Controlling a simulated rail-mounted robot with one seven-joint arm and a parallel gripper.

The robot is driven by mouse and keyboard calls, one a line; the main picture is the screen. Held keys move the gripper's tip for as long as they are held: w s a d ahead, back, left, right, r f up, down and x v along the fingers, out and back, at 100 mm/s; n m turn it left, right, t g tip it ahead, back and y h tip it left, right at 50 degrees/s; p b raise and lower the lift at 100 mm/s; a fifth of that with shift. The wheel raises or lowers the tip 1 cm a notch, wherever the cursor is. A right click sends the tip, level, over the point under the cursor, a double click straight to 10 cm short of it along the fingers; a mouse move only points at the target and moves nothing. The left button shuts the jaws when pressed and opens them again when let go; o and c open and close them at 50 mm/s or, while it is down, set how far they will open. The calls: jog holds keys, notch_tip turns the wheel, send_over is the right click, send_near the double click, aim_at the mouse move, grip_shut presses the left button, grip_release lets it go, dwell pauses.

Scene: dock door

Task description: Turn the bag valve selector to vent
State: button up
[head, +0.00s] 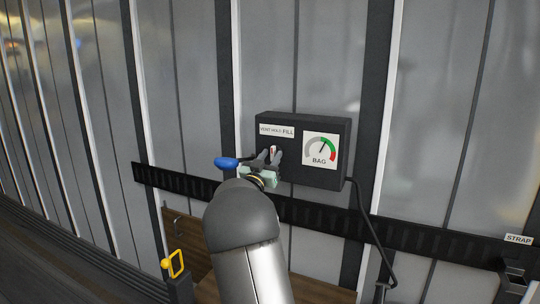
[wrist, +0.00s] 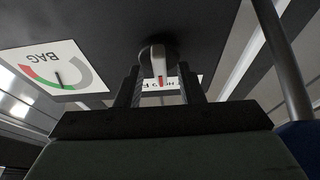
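The bag valve box (head: 299,181) is a dark panel on the ribbed wall, with a label (head: 277,131) reading VENT, HOLD, FILL. The selector (head: 273,150) is a pale lever with a red mark, pointing roughly up toward the label's middle. In the wrist view, which is upside down, the selector (wrist: 158,62) stands between my fingertips. My gripper (head: 270,157) is at the box's lower left; in the wrist view its fingers (wrist: 160,88) straddle the lever with gaps showing on both sides. The fingers partly hide the label there.
A BAG gauge (head: 321,150) sits right of the selector, its needle pointing up and slightly right. A blue handle (head: 227,162) sticks out left of my gripper. A black cable (head: 364,220) hangs from the box. A yellow loop (head: 173,264) stands lower left.

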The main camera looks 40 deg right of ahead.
grip_shut()
jog(key=shift+f+n+t+y+b, duration=0.1)
jog(key=shift+n+t+y+b, duration=0.25)
jog(key=shift+n, duration=0.55)
jog(key=n+t+b, duration=0.1)
jog(key=n, duration=0.1)
jog(key=n+t+y+b, duration=0.1)
jog(key=n, duration=0.1)
jog(key=shift+n+y, duration=0.25)
jog(key=shift+n, duration=0.15)
jog(key=n+t+y+b, duration=0.1)
jog(key=n, duration=0.2)
jog(key=n+t+y, duration=0.1)
jog(key=n+y, duration=0.1)
jog(key=n, duration=0.2)
jog(key=shift+s+d+b, duration=0.1)
jog(key=shift+b, duration=0.25)
jog(key=shift+n, duration=0.4)
